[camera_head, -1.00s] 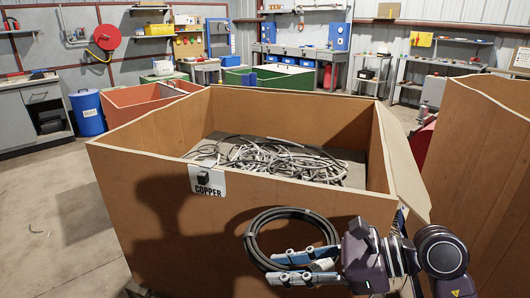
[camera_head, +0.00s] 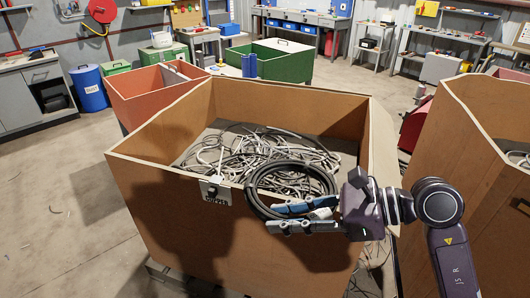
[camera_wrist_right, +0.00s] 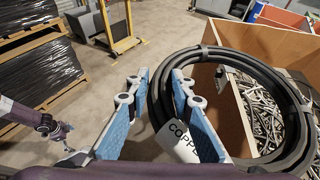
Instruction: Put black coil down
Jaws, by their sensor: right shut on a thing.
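The black coil (camera_head: 253,203) is a ring of thick dark cable. My right gripper (camera_head: 279,216) is shut on the near side of the ring. In the head view the coil overlaps the front rim of the brown copper box (camera_head: 170,180), with its far part in front of the scrap inside. In the right wrist view the coil (camera_wrist_right: 301,125) passes between the two blue fingers (camera_wrist_right: 160,78).
Grey cable scrap (camera_head: 235,150) lies tangled in the copper box. Another brown box (camera_head: 450,150) stands at the right, and a red box (camera_head: 150,95) and a green box (camera_head: 285,62) stand behind. Floor on the left is mostly clear.

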